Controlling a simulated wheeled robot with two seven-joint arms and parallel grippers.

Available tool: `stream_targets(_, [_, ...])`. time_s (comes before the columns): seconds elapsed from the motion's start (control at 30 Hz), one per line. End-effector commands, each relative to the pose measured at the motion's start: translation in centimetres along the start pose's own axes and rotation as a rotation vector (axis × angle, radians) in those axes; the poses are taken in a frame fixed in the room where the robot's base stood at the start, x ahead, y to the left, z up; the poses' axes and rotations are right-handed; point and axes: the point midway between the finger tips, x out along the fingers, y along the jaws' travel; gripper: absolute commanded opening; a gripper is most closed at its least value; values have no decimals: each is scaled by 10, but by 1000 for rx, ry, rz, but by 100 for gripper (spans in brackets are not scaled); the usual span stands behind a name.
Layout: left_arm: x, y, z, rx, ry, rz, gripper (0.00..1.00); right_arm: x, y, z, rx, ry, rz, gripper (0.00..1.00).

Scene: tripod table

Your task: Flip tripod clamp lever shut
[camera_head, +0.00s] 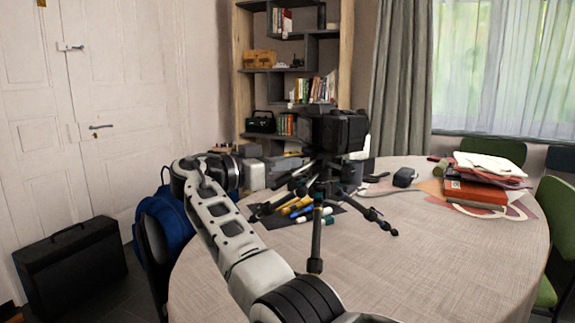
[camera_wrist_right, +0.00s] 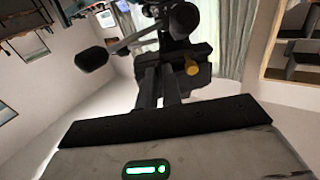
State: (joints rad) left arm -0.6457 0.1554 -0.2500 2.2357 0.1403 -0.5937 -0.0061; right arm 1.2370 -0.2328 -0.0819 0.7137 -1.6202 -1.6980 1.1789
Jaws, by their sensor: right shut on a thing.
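A black tripod (camera_head: 316,215) stands on the round table with a black camera (camera_head: 338,131) on top. My right gripper (camera_head: 298,164) reaches the tripod head from the left. In the right wrist view, the two dark fingers (camera_wrist_right: 160,88) point up at the tripod head (camera_wrist_right: 180,62) and are shut on a dark part of it. A yellow-orange knob (camera_wrist_right: 192,68) shows beside the fingertips. A handle with a dark grip (camera_wrist_right: 92,58) sticks out to the left. I cannot tell the clamp lever apart from the other dark parts. My left gripper is not in view.
The round table (camera_head: 400,270) is bare at the front. Several markers (camera_head: 303,209) lie around the tripod legs. A pile of books and papers (camera_head: 485,178) lies at the right. A shelf (camera_head: 290,75) stands behind, and a black case (camera_head: 70,262) is on the floor.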

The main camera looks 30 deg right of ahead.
Motion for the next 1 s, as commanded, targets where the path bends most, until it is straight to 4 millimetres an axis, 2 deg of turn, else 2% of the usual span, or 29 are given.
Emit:
stream_targets(0.57, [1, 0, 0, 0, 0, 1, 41, 2, -1, 0, 1, 0, 20, 0])
stream_targets(0.6, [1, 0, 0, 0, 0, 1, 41, 2, -1, 0, 1, 0, 20, 13])
stream_targets(0.67, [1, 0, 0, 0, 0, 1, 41, 2, -1, 0, 0, 0, 20, 29])
stream_targets(1.0, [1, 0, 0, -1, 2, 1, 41, 0, -1, 0, 0, 0, 21, 29])
